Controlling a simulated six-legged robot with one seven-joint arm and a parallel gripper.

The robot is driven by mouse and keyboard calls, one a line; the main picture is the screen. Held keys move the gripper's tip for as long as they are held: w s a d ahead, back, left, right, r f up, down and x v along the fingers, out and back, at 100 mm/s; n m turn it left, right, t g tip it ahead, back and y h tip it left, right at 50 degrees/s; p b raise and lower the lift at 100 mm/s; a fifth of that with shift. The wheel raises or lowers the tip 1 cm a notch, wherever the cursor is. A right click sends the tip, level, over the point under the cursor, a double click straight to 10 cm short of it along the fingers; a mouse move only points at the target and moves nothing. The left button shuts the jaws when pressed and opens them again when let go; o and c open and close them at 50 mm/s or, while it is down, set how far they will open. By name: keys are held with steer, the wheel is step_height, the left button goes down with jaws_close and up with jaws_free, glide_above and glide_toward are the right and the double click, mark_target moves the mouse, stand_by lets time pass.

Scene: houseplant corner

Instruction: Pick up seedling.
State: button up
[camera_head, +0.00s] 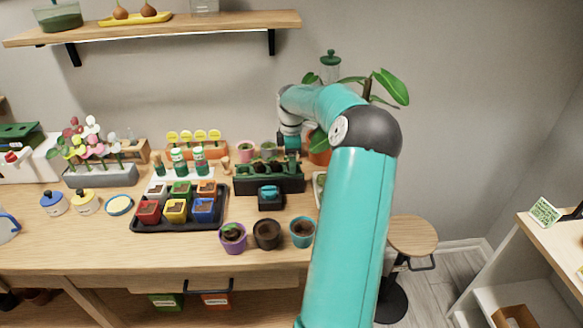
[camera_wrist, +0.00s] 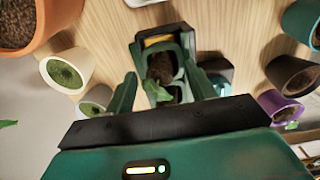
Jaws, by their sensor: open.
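A small seedling (camera_wrist: 155,92) with green leaves shows in the wrist view, in a dark green cell with brown soil (camera_wrist: 160,68). The cell belongs to a dark tray (camera_head: 268,186) on the bench in the head view, where single seedlings are too small to make out. My gripper (camera_wrist: 160,78) is open, one finger on each side of the cell and seedling. Whether a finger touches it I cannot tell. In the head view my gripper (camera_head: 291,150) is over the right part of the tray, partly hidden by my arm.
A small black holder with a teal thing (camera_head: 268,192) stands before the tray. Purple (camera_head: 232,238), brown (camera_head: 267,235) and teal (camera_head: 302,231) pots line the front. A large orange pot (camera_wrist: 35,22) and pale pots (camera_wrist: 66,74) stand close on the other side. A shelf (camera_head: 160,27) hangs above.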

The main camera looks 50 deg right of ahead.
steer(key=c, duration=1)
steer(key=shift+c, duration=0.2)
steer(key=shift+r, duration=0.15)
